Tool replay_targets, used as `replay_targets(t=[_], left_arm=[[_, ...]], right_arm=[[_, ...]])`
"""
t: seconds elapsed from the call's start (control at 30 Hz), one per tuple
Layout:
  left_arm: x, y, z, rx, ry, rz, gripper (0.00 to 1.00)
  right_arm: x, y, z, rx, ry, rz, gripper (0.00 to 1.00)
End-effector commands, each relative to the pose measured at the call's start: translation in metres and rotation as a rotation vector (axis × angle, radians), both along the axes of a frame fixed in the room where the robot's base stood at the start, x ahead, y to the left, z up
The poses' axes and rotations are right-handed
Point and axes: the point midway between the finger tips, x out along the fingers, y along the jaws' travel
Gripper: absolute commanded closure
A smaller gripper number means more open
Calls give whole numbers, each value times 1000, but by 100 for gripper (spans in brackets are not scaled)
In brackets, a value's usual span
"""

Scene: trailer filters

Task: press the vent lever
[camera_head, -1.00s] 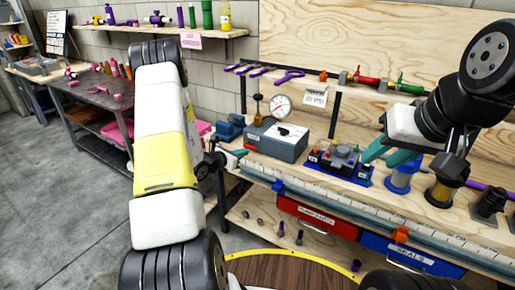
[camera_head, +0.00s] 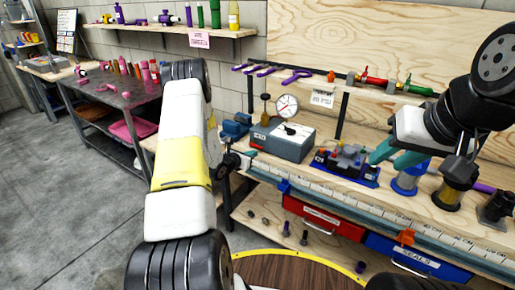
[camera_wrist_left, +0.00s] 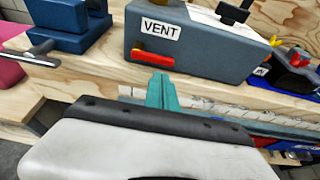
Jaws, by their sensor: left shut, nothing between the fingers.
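The vent lever (camera_wrist_left: 153,58) is a red bar on the front of a blue-grey box (camera_wrist_left: 205,52) with a VENT label (camera_wrist_left: 160,27), in the left wrist view.
A blue vise-like tool (camera_wrist_left: 68,22) stands left of the box. A ruled rail (camera_head: 330,193) runs along the bench front, above the red drawer (camera_head: 322,217).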

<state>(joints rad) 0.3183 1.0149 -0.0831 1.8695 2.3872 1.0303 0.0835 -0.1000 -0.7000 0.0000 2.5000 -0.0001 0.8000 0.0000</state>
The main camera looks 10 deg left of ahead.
Motion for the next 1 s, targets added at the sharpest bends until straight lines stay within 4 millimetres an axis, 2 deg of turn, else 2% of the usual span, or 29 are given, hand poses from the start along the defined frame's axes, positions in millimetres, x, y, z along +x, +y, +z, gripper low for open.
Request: replay_targets(t=[0.1,0.3,1.0], left_arm=[[16,-7,-6,0,-1,-2,100],[29,-11,-11,0,-1,0,100],[30,-12,-8,-53,18,1,100]], right_arm=[[0,0,0,0,0,0,64],[0,0,0,0,0,0,64],[0,0,0,0,0,0,64]])
